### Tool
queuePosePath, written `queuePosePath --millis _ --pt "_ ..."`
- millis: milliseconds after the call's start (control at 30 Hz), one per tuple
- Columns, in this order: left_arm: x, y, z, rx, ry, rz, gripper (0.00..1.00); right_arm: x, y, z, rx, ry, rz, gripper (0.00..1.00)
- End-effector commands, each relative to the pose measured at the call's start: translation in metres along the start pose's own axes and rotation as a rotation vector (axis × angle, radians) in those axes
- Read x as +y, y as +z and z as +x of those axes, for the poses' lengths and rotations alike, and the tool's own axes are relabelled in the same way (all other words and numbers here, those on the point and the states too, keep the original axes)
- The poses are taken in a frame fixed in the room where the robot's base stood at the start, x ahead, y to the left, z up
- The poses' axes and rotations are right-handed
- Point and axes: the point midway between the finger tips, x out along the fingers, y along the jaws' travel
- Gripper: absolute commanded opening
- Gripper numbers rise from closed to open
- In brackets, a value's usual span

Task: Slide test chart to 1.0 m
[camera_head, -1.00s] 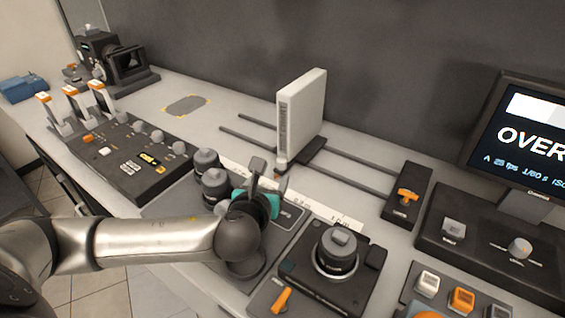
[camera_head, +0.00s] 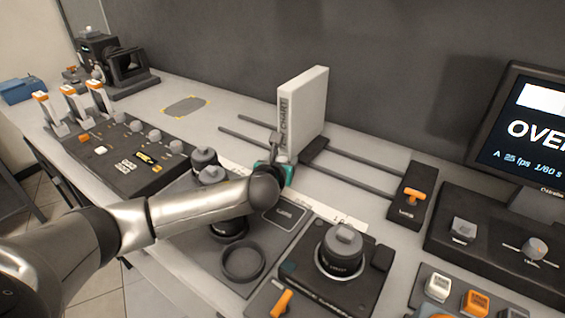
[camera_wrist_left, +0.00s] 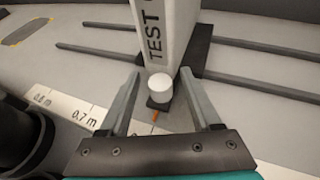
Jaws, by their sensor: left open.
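The test chart (camera_head: 308,110) is a white upright panel on a dark carriage that rides on two rails (camera_head: 350,172). In the left wrist view its lettered edge (camera_wrist_left: 155,40) faces me, with a white round knob (camera_wrist_left: 160,88) low in front. My left gripper (camera_head: 279,148) is at the chart's near foot. In the wrist view the open fingers (camera_wrist_left: 160,75) stand on either side of the knob, with gaps visible. An orange pointer (camera_wrist_left: 155,116) shows below the knob, right of the 0.7 m mark on the white scale (camera_wrist_left: 75,108). The 1.0 m mark cannot be read.
A dark end block with an orange lever (camera_head: 413,196) closes the rails at right. Black lenses (camera_head: 204,160) stand left of my gripper, and another lens (camera_head: 340,252) sits on a dark unit in front. The rails right of the chart are clear.

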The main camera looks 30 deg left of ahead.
Motion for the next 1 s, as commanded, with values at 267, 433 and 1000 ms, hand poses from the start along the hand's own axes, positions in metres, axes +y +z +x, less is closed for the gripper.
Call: queuePosePath --millis 267,433,1000 --pt "-0.0005 0.0005 0.0038 0.0 -0.001 0.0 0.65 0.0003 0.0001 0.0012 0.0 0.0 0.0 0.5" --pt "-0.0004 0.0004 0.0036 0.0 -0.001 0.0 0.57 0.0003 0.0003 0.0011 -0.001 0.0 0.0 0.5" --pt "0.0007 0.0 0.0037 0.0 0.002 0.0 0.0 0.0006 0.0008 0.0012 -0.002 0.001 0.001 0.5"
